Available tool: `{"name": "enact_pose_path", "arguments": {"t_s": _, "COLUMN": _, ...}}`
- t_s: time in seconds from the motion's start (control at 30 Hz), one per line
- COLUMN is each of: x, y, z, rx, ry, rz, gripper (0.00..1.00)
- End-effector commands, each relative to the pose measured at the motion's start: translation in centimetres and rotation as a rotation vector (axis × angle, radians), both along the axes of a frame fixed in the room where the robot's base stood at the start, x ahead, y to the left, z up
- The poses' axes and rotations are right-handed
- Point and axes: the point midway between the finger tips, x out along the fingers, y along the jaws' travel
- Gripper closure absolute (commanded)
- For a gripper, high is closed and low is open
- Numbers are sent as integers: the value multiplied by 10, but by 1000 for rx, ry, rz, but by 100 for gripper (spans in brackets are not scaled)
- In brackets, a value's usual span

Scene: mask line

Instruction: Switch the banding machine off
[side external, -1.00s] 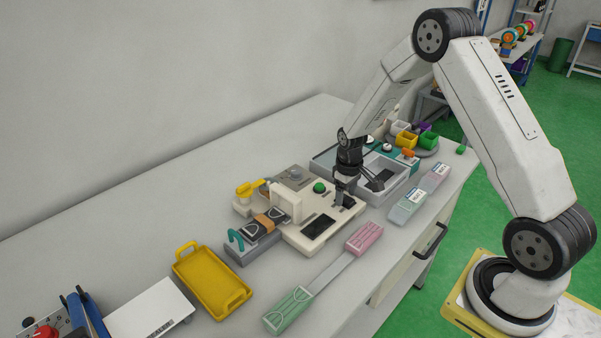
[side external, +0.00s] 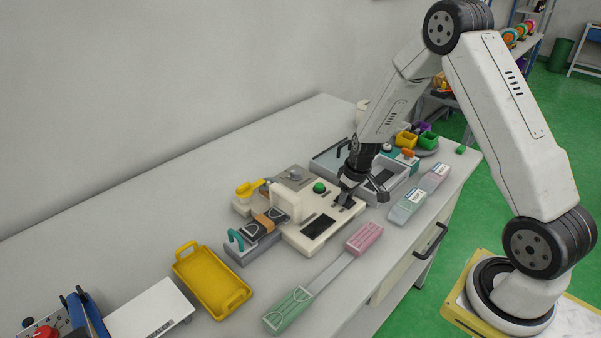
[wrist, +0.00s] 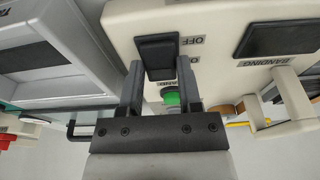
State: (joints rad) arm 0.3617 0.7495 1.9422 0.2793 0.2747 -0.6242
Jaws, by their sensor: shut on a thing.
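The banding machine (side external: 294,236) is a cream unit with a dark panel and a green button (side external: 319,188). In the wrist view its face (wrist: 215,15) carries the word BANDING, a black rocker switch (wrist: 157,52) and OFF and ON labels beside the switch. My gripper (side external: 347,196) is down at the machine's right end. In the wrist view its fingers (wrist: 158,78) stand on either side of the switch and are shut on it. The green button (wrist: 171,98) shows between the fingers. Which way the switch is tipped is hard to tell.
Pink (side external: 364,238) and green (side external: 288,310) packs lie along the front. A yellow tray (side external: 212,285) and a white box (side external: 150,312) are at the left. The table between the trays and the wall is clear.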

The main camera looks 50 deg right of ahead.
Motion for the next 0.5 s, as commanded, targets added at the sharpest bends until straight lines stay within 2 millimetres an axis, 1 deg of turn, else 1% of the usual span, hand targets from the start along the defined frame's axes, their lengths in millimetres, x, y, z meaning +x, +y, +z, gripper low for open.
{"name": "enact_pose_path", "arguments": {"t_s": 0.47, "x": 0, "y": 1, "z": 0, "rx": -4, "ry": -25, "rz": 1, "gripper": 100}}
{"name": "enact_pose_path", "arguments": {"t_s": 0.5, "x": 0, "y": 1, "z": 0, "rx": -4, "ry": -25, "rz": 1, "gripper": 43}}
